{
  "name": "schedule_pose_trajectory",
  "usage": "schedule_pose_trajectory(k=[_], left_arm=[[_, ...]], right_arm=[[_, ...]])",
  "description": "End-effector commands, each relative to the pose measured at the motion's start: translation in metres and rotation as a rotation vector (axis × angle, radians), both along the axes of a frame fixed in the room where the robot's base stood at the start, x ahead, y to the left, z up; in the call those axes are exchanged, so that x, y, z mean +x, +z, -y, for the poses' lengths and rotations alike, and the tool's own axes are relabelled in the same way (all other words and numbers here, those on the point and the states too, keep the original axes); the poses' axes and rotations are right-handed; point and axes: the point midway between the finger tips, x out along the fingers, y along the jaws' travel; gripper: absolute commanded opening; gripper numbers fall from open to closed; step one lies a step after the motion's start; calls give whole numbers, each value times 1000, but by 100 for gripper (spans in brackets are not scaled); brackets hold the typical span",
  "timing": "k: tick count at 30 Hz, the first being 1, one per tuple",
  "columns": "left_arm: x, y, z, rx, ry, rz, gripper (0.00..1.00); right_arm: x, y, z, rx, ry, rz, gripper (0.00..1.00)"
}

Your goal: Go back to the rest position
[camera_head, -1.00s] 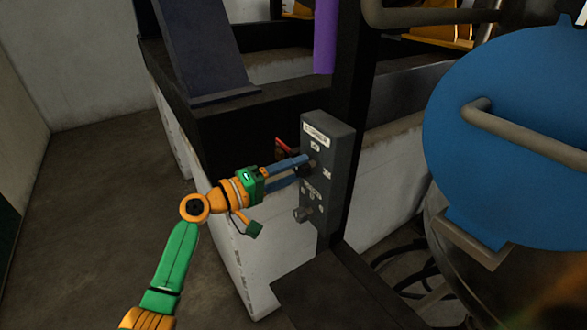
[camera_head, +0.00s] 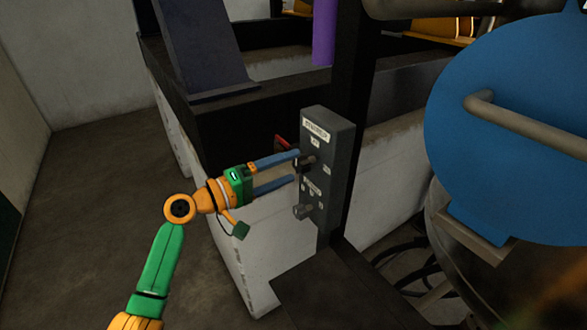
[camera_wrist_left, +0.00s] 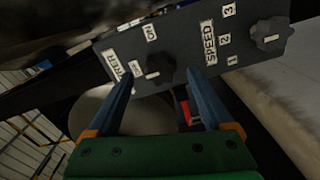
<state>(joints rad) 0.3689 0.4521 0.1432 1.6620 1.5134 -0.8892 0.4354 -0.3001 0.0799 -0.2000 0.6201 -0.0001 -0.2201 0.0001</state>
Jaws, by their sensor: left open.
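My left gripper (camera_head: 295,167) reaches in from the left in the head view. Its two blue fingers are spread apart, with nothing between them, just short of a dark grey control box (camera_head: 341,150). The fingertips are close to the upper knob (camera_head: 308,163). The lower knob (camera_head: 301,211) is below them. In the left wrist view the open fingers (camera_wrist_left: 161,75) point at the box face. There a dark knob (camera_wrist_left: 160,68) near an "ON" label lies ahead between the fingertips. A second knob (camera_wrist_left: 272,33) sits beside the "SPEED" label and numbers. My right gripper is not seen.
The box is fixed to a dark post (camera_head: 352,70). A large blue round cover (camera_head: 510,130) with a grey handle stands at the right. A low white wall (camera_head: 245,255) is behind the gripper. The floor (camera_head: 85,220) at the left is clear.

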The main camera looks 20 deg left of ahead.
Motion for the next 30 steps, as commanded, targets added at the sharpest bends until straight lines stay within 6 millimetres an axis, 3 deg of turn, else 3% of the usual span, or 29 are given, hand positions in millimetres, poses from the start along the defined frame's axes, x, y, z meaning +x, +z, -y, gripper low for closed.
schedule_pose_trajectory(k=[3,8,20,22,23,26,28,30], left_arm=[[-20,-8,-16,6,1,-1,86],[-36,-4,-28,0,0,0,86],[-37,-1,-29,-1,0,-1,86],[-34,-9,-31,3,14,-14,86],[-31,-18,-34,10,33,-32,86],[-17,-88,-50,77,138,-149,86],[-17,-162,-63,180,221,-269,86],[-32,-236,-72,310,272,-386,86]], right_arm=[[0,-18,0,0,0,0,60],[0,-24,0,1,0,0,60],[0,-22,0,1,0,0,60],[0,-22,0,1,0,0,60],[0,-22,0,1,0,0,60],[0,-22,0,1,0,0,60],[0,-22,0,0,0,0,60],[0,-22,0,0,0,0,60]])
